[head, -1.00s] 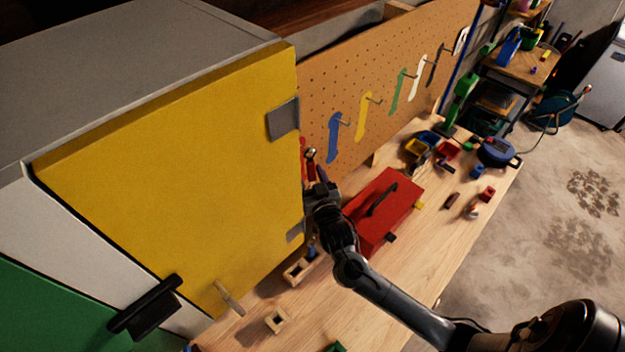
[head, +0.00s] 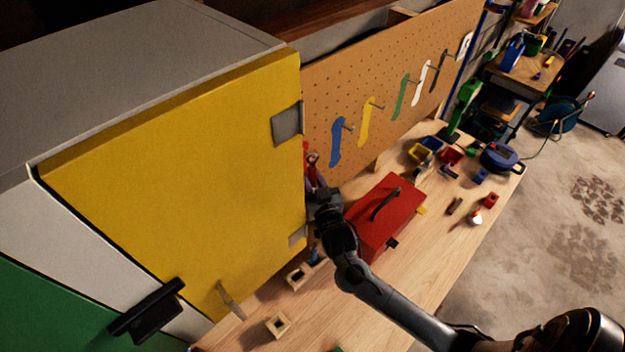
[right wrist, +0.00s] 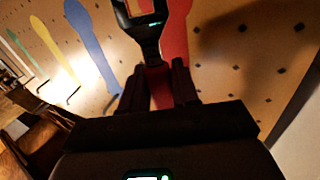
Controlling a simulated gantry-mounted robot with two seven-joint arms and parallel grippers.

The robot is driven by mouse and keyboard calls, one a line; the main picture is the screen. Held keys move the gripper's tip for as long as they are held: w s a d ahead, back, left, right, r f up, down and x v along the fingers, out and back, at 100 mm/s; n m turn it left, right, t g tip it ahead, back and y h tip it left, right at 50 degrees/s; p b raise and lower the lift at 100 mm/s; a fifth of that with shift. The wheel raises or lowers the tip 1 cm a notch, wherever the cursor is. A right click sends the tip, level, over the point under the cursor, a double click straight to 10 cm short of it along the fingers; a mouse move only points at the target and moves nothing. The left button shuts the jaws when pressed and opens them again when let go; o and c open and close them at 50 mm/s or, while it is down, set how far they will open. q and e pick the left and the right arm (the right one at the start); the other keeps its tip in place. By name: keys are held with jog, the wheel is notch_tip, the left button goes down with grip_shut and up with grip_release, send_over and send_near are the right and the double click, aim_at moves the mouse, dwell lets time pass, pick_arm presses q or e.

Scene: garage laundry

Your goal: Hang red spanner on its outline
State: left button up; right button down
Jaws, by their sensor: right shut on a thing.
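The spanner's upper end looks dark and points up in front of a red outline (right wrist: 177,42) on the board. The spanner also shows small in the head view (head: 311,170), partly hidden by the gripper and door. I cannot tell whether it touches the board or a peg. My left gripper is not in view.
The yellow door (head: 180,190) stands close left of my right gripper. A red toolbox (head: 385,215) sits on the workbench (head: 400,290) to its right. Blue (head: 337,142), yellow (head: 366,122) and other coloured outlines with pegs continue along the board. Small wooden blocks (head: 278,325) lie below.

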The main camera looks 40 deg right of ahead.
jog(key=c, duration=0.8)
grip_release()
jog(key=shift+o, duration=0.2)
jog(key=shift+s+a+f, duration=0.1)
jog(key=shift+s+a, duration=0.2)
jog(key=shift+s, duration=0.3)
jog(key=d+v, duration=0.1)
jog(key=v, duration=1.1)
jog(key=s+a+f+n+g+y, duration=0.3)
jog(key=s+g, duration=0.3)
jog(key=s, duration=0.2)
jog(key=s+a+f+n+g+y+p, duration=0.1)
jog(key=s+a+f+n+g+y, duration=0.2)
jog(key=s+a+f+g+y, duration=0.1)
jog(key=s+a+f+g, duration=0.1)
jog(key=s+a+g, duration=0.1)
jog(key=s+g, duration=0.1)
jog(key=shift+s+f+n, duration=0.3)
jog(key=shift+s+f, duration=0.05)
jog(key=shift+s, duration=0.2)
